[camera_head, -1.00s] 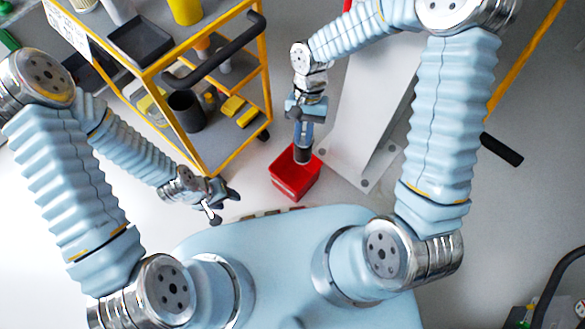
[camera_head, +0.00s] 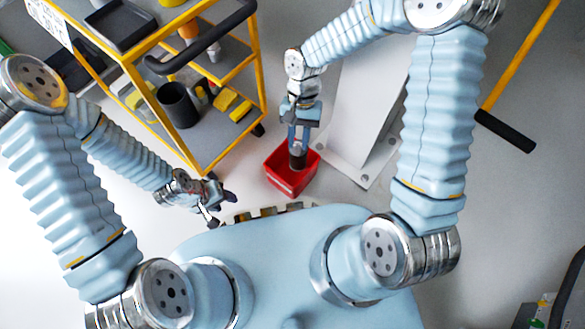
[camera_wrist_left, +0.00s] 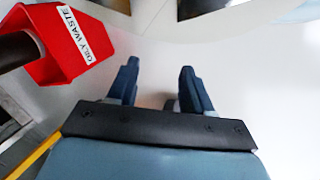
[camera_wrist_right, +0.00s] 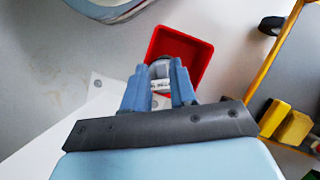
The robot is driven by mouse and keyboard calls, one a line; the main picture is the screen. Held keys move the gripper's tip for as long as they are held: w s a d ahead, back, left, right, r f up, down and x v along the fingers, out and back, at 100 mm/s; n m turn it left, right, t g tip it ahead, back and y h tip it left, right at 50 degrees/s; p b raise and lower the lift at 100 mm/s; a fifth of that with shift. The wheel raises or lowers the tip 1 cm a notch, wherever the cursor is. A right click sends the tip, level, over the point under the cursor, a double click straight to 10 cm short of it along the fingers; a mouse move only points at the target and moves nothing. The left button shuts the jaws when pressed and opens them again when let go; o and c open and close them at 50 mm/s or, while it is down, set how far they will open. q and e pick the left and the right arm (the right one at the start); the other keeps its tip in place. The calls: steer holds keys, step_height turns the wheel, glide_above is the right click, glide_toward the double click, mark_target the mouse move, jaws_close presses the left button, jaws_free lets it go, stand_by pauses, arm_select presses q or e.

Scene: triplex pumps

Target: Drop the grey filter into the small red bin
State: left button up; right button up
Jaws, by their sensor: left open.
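The small red bin (camera_head: 277,178) stands on the floor in front of me. It also shows in the left wrist view (camera_wrist_left: 62,68), labelled "OILY WASTE", and in the right wrist view (camera_wrist_right: 197,52). My right gripper (camera_head: 298,146) points down over the bin. It is shut on the grey filter (camera_head: 298,160), a dark grey cylinder whose lower end is at the bin's opening. The filter shows between the fingertips in the right wrist view (camera_wrist_right: 160,72) and at the left edge of the left wrist view (camera_wrist_left: 14,50). My left gripper (camera_head: 222,204) is open and empty, left of the bin.
A yellow-framed trolley (camera_head: 190,152) stands left of the bin, with a dark cup (camera_head: 178,106) and yellow blocks (camera_head: 228,100) on its lower shelf. A white plate (camera_head: 365,110) is right of the bin. The floor between left gripper and bin is clear.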

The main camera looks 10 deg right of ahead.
steer(key=o, duration=0.3)
steer(key=p+v, duration=0.2)
steer(key=v, duration=0.5)
steer(key=shift+r, duration=0.25)
